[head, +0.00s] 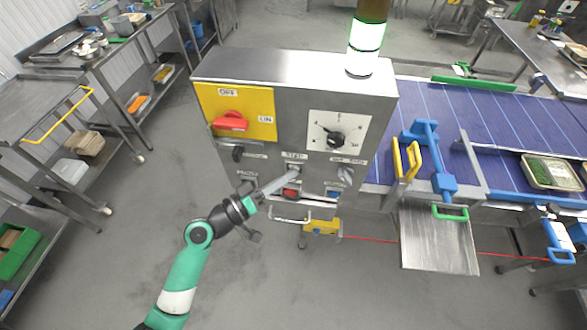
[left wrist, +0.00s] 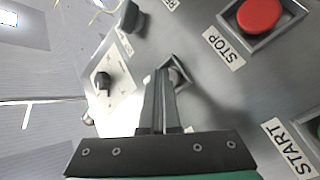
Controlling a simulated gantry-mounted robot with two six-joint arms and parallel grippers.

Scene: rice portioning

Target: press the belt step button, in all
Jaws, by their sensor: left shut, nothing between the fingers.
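The grey control box (head: 290,75) stands in the middle of the head view. My left gripper (head: 296,174) is shut and empty, its fingertips at the front panel just below a small label and above the red stop button (head: 291,191). In the left wrist view the shut fingers (left wrist: 163,75) reach a small square-framed button (left wrist: 180,72), partly hidden behind the tips. I cannot tell whether they touch it or whether it is pressed in. The red stop button also shows in the left wrist view (left wrist: 258,14). My right gripper is not in view.
The yellow panel (head: 262,100) carries a red switch (head: 231,121). A black dial (head: 335,137) sits on a white plate. A lit green lamp (head: 367,35) tops the box.

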